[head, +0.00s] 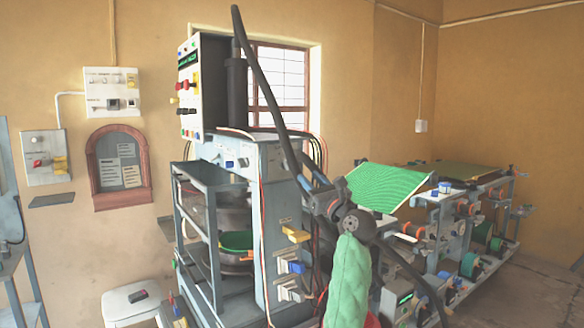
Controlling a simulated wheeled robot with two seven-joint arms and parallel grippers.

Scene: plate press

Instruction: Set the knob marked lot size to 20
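The press's control panel (189,88) faces left at the top of the grey plate press (270,215). It has a green-lit display, red and black knobs or buttons, and yellow parts. Its labels are too small to read, so I cannot tell which knob is marked lot size or what it is set to. My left gripper (311,178) appears as dark parts in front of the press, right of and below the panel and apart from it. Whether its fingers are open or shut is unclear. My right gripper is not distinguishable.
Two wall boxes with switches, an upper one (112,92) and a lower one (46,158), hang at left near an arched notice board (119,167). A white stool (139,302) stands at lower left. A long machine with rollers (465,225) fills the right. Open floor shows at far right.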

